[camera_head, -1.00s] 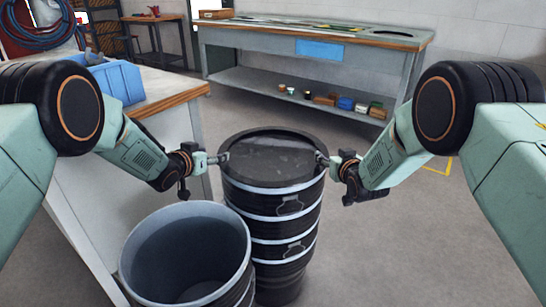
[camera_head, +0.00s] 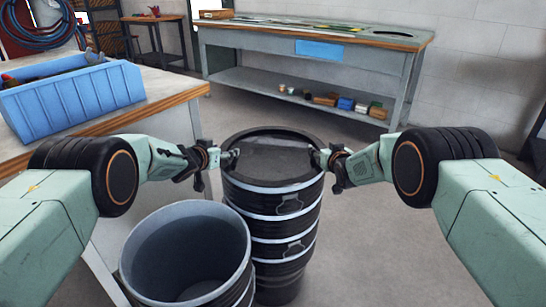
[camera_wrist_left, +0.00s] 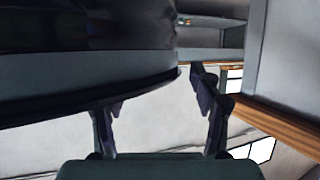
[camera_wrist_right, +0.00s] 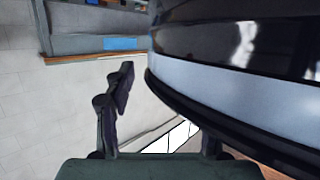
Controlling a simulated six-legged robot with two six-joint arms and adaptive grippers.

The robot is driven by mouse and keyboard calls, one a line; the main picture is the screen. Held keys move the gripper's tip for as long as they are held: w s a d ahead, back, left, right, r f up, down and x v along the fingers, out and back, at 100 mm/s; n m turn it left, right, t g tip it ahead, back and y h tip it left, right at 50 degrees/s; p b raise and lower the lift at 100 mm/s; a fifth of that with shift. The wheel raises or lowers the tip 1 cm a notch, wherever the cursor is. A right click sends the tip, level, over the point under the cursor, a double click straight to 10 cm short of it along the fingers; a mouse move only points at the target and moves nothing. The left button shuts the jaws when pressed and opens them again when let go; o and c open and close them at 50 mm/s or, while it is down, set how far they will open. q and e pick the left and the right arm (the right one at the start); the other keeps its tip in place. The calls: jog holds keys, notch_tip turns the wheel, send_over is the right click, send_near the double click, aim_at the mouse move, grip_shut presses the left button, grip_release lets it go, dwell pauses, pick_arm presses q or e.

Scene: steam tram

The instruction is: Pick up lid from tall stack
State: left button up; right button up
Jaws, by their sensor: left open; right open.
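The tall stack (camera_head: 272,225) of black drums with silver bands stands in the middle of the head view. A dark round lid (camera_head: 275,160) lies at its top. My left gripper (camera_head: 233,155) is open at the left side of the top rim, and my right gripper (camera_head: 319,157) is open at the right side. In the left wrist view the jaws (camera_wrist_left: 155,95) sit around the drum's edge, one finger partly behind it. In the right wrist view the jaws (camera_wrist_right: 168,108) also flank the edge, with one finger mostly hidden. Contact cannot be told.
An open empty drum (camera_head: 185,255) stands close to the stack at the front left. A table (camera_head: 165,92) with a blue bin (camera_head: 75,98) is at the left. A long grey workbench (camera_head: 310,32) stands at the back. The floor right of the stack is clear.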

pick_arm(q)
jog(key=shift+r, duration=0.1)
jog(key=shift+c, duration=0.4)
pick_arm(e)
jog(key=shift+c, duration=0.3)
pick_arm(q)
jog(key=c, duration=0.5)
pick_arm(e)
jog(key=c, duration=0.4)
pick_arm(q)
jog(key=c, duration=0.5)
pick_arm(e)
jog(key=c, duration=0.6)
pick_arm(q)
grip_shut()
pick_arm(e)
grip_shut()
